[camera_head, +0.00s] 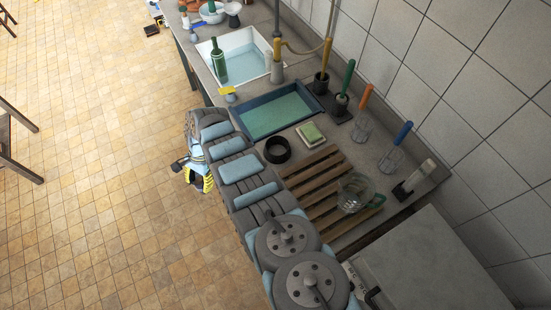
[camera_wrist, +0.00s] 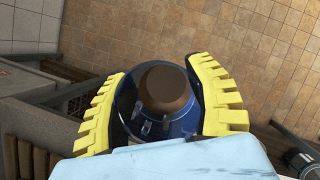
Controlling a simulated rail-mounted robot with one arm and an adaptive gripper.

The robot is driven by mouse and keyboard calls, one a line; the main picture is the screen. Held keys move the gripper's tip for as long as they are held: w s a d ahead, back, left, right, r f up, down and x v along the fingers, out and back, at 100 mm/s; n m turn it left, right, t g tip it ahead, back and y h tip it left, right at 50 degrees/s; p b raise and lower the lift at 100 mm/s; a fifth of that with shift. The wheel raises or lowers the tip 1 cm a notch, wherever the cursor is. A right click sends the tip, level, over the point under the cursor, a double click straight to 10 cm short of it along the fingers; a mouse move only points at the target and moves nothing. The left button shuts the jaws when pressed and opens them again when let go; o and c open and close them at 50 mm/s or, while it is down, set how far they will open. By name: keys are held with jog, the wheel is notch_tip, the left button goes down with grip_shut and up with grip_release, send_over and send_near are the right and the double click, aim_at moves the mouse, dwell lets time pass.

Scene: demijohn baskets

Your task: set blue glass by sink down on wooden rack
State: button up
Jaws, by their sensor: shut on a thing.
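My gripper (camera_wrist: 165,105) is shut on a dark blue glass (camera_wrist: 180,126), with one yellow finger on each side of it. A round brown patch shows within the glass in the wrist view; I cannot tell what it is. In the camera_head view my gripper (camera_head: 203,181) hangs over the tiled floor, left of the counter, and the glass is largely hidden there. The wooden rack (camera_head: 317,171) lies on the counter right of my arm. A clear glass jug (camera_head: 354,194) is on its right part; its left slats are bare.
A white sink (camera_head: 241,57) holds a green bottle (camera_head: 219,60). A blue basin (camera_head: 276,112), a black ring-shaped dish (camera_head: 277,150) and a sponge on a dish (camera_head: 310,134) lie near the rack. Several handled brushes and whisks stand along the tiled wall.

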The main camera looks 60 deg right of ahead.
jog(key=s+d+m+t+h, duration=0.1)
jog(key=s+d+m+t, duration=0.1)
jog(key=s+d+m, duration=0.6)
jog(key=s+d+m+t, duration=0.2)
jog(key=s+d, duration=0.3)
jog(key=d, duration=0.7)
jog(key=s+d+m+h, duration=0.2)
jog(key=s+d+m, duration=0.3)
jog(key=s, duration=0.6)
jog(key=shift+s+d+f+t, duration=0.2)
jog(key=shift+d+f+t, duration=0.2)
jog(key=shift+d, duration=0.8)
jog(key=shift+r+p, duration=0.15)
jog(key=shift+p, duration=0.4)
jog(key=shift+f+b, duration=1.2)
jog(key=shift+f, duration=1.8)
jog(key=shift+f, duration=0.6)
jog(key=o, duration=1.3)
